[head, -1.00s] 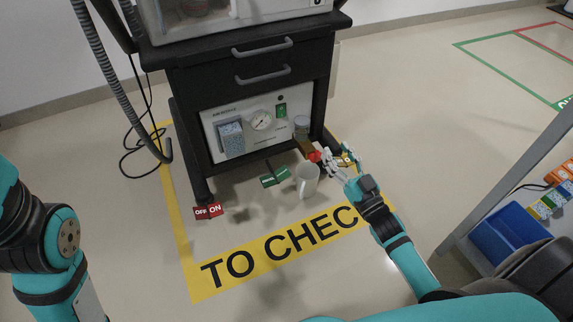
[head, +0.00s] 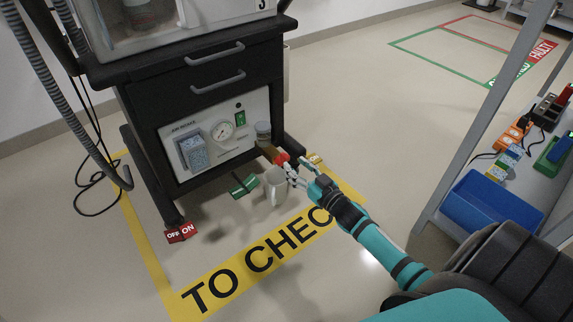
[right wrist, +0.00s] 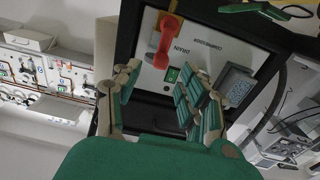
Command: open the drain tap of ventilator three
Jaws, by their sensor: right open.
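Ventilator three (head: 215,70) is a dark cart with a "3" on its upper unit. Its drain tap (head: 281,158) has a red handle at the right end of the white compressor panel (head: 188,164), by a brass-coloured pipe (head: 266,149). The red handle also shows in the right wrist view (right wrist: 167,42), beside the word "DRAIN". My right gripper (head: 293,170) is open, just right of the tap, close to it. In the right wrist view the handle lies beyond the spread fingers (right wrist: 157,76), with nothing between them. My left gripper is out of view.
A green tag (head: 245,186) and a red OFF/ON tag (head: 182,232) are low at the cart. A shelf with a blue bin (head: 490,212) stands right.

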